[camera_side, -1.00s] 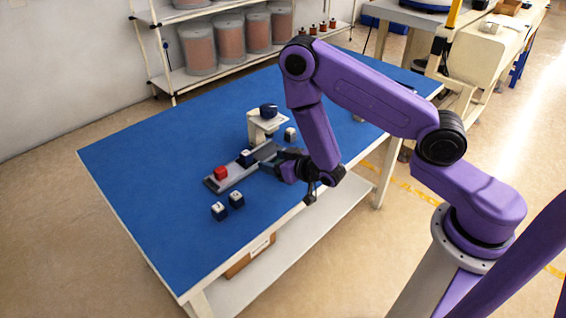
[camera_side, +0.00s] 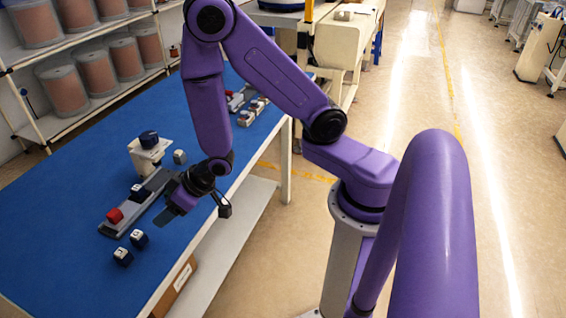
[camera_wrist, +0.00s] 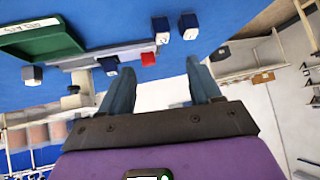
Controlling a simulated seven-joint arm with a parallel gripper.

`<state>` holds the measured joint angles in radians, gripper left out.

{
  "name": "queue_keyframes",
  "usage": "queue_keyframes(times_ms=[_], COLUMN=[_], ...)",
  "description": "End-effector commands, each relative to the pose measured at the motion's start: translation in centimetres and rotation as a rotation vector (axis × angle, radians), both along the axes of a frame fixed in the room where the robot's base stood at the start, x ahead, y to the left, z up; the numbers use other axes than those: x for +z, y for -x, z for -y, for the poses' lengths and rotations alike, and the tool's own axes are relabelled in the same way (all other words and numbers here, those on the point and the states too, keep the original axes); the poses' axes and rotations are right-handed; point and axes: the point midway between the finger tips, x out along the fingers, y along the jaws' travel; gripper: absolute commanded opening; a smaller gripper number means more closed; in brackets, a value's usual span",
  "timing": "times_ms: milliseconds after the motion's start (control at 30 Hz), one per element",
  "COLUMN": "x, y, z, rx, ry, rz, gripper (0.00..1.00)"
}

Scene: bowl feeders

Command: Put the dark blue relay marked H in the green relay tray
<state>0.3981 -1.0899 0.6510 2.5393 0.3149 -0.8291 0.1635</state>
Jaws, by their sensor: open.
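Several dark blue relays with white marked faces are in view; I cannot read which is H. In the side view, two relays (camera_side: 122,257) (camera_side: 139,238) stand on the blue table, one (camera_side: 139,192) is on the grey rail, and one (camera_side: 179,156) is beside the feeder. In the wrist view, two relays (camera_wrist: 160,28) (camera_wrist: 188,25) stand beyond the red block, another (camera_wrist: 109,65) is at the rail, and one (camera_wrist: 32,75) is beside the green relay tray (camera_wrist: 38,50). My gripper (camera_side: 172,212) is open and empty, above the table (camera_wrist: 160,88).
The red block (camera_side: 115,216) is on the grey rail (camera_side: 148,196). More small parts (camera_side: 246,116) stand at the table's far end. The table's front left is clear.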

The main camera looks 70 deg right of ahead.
Motion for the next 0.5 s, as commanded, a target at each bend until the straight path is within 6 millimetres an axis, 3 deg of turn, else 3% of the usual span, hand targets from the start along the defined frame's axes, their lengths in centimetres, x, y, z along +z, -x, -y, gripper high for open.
queue_keyframes(times_ms=[100, 267, 500], x=[1.9, 4.3, 8.5], y=[2.9, 7.7, 15.7], z=[-1.7, -2.6, -0.7], rx=[0.122, 0.294, 0.548], ry=[0.016, 0.079, 0.234], rz=[-0.1, -0.229, -0.384], gripper=[0.63, 0.63, 0.63])
